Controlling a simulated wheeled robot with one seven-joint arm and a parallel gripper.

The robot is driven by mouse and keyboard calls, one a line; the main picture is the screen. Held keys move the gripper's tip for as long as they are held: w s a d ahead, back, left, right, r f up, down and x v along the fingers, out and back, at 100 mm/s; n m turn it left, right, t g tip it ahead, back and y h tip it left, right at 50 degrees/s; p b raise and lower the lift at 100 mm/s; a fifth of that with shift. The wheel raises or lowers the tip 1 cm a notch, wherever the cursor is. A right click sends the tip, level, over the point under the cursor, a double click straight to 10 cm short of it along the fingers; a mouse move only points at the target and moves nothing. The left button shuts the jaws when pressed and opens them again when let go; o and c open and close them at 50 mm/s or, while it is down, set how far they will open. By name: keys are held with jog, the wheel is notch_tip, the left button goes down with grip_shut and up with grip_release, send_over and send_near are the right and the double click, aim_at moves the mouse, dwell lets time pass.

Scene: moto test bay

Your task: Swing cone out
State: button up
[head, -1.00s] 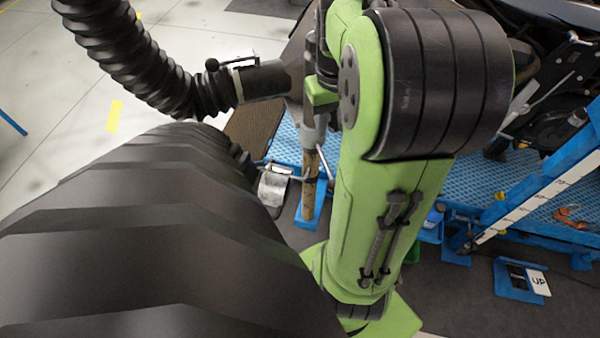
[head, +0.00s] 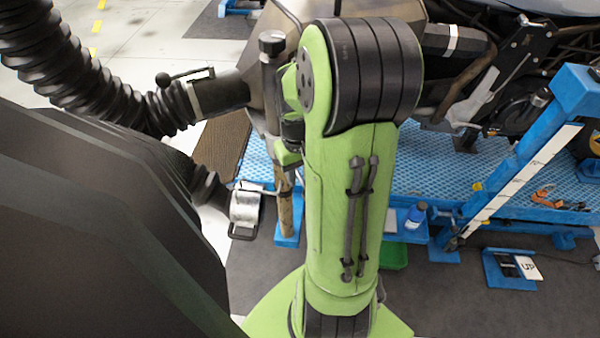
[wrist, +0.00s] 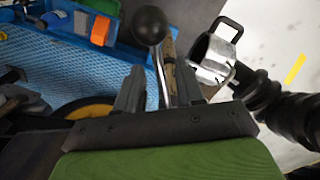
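A dark, bronze-grey hood (head: 262,100), which looks like the cone, stands behind my arm in the head view. A black ribbed hose (head: 75,75) joins it at left through a dark cylindrical collar (head: 218,95). My gripper (wrist: 160,72) shows in the wrist view with its two dark fingers apart. A bright rod with a black ball knob (wrist: 150,25) runs between the fingers, with gaps at both sides. Whether the rod belongs to the cone I cannot tell. My arm mostly hides the gripper and part of the hood in the head view.
A silver cup (head: 246,205) with a black loop handle is on a lower hose, beside a brown-wrapped post (head: 285,210). A blue textured platform (head: 440,175) carries a motorcycle at right. A slanted blue frame (head: 525,150) stands on the right. Pale floor lies open at upper left.

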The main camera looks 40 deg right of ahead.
grip_shut()
jog(key=shift+r, duration=0.1)
dwell(0.3)
